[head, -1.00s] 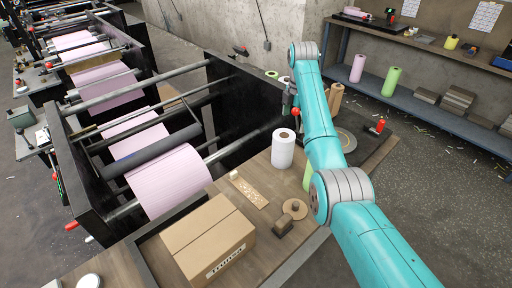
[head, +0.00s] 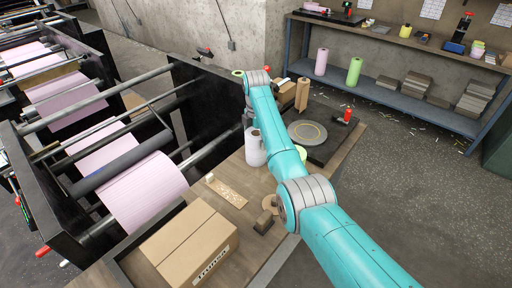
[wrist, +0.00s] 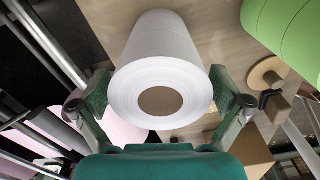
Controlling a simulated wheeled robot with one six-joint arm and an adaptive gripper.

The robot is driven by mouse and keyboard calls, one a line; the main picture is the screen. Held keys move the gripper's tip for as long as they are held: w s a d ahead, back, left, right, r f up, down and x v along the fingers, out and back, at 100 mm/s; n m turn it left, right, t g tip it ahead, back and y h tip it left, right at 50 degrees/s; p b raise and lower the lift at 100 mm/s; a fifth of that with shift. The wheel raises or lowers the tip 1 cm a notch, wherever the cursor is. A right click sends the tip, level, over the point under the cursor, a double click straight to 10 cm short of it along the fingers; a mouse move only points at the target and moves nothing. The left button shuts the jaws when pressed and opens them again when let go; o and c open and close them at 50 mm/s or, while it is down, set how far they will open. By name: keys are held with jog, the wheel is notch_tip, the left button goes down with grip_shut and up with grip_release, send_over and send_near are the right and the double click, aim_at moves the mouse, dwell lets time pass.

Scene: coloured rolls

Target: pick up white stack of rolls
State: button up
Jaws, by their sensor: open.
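The white stack of rolls (head: 254,150) stands upright on the wooden worktop, just left of my arm in the head view. In the wrist view, the white stack (wrist: 160,48) fills the upper middle, with its round end and brown core hole facing the camera. My gripper (wrist: 160,88) is open, with one finger on each side of the stack. Whether the fingers touch it I cannot tell. In the head view my gripper is mostly hidden by my arm. A green roll (wrist: 290,35) is at the upper right of the wrist view.
A machine with a pink roll (head: 145,190) is on the left.

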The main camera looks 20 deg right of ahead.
jog(key=shift+f, duration=0.5)
jog(key=c, duration=1.4)
jog(key=shift+o, duration=0.2)
jog(key=shift+r, duration=0.1)
